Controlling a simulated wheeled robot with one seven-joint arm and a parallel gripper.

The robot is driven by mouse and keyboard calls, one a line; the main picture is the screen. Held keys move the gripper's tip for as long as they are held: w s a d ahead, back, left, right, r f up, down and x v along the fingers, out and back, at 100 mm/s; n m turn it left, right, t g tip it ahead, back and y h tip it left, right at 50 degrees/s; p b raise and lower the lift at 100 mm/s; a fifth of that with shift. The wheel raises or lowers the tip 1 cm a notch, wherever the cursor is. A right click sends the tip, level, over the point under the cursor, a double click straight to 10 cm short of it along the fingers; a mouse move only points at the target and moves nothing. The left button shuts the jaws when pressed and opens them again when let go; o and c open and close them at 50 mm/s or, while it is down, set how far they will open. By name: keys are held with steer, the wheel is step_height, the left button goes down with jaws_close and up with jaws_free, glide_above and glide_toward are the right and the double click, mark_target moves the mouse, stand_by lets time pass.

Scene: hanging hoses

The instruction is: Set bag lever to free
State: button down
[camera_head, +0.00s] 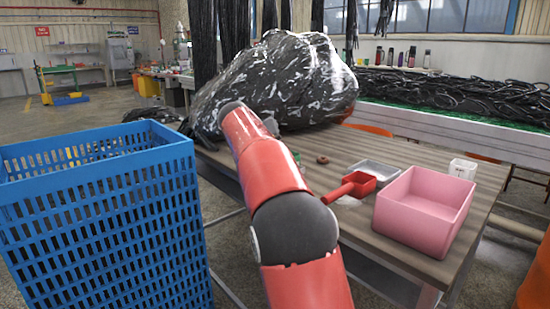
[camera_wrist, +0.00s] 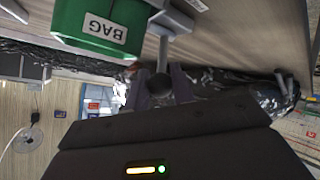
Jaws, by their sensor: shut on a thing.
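In the wrist view, which looks upside down, a green box (camera_wrist: 97,24) carries a white label reading BAG. A grey metal lever (camera_wrist: 167,48) stands beside it and ends in a dark round knob (camera_wrist: 160,84). My gripper (camera_wrist: 161,81) is shut on the knob, with one grey finger on each side of it. The lever's base is partly cut off by the frame's top edge, and no word for its position is readable. In the head view, my red arm reaches toward the bag, and the gripper and lever are hidden.
A large black plastic-wrapped bundle (camera_head: 283,82) lies on the wooden table (camera_head: 340,215). A pink bin (camera_head: 424,212), a red scoop (camera_head: 352,187), a metal tray (camera_head: 377,169) and a white container (camera_head: 462,168) stand to the right. A blue crate (camera_head: 105,225) stands at left.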

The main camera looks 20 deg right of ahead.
steer(key=a+f+t+h+b, duration=0.1)
steer(key=b, duration=0.3)
steer(key=shift+s+a+f+n, duration=0.1)
steer(key=shift+s+n, duration=0.1)
steer(key=shift+n, duration=0.1)
steer(key=h+b, duration=0.1)
steer(key=b, duration=0.2)
steer(key=shift+s+a+t, duration=0.1)
steer(key=shift+a+t, duration=0.1)
steer(key=shift+t, duration=0.1)
steer(key=shift+r+h, duration=0.25)
steer(key=shift+h, duration=0.05)
steer(key=c, duration=1.2)
jaws_free()
steer(key=v, duration=0.7)
steer(key=shift+s+a+b, duration=0.25)
steer(key=shift+s+b, duration=0.05)
steer(key=shift+b, duration=0.15)
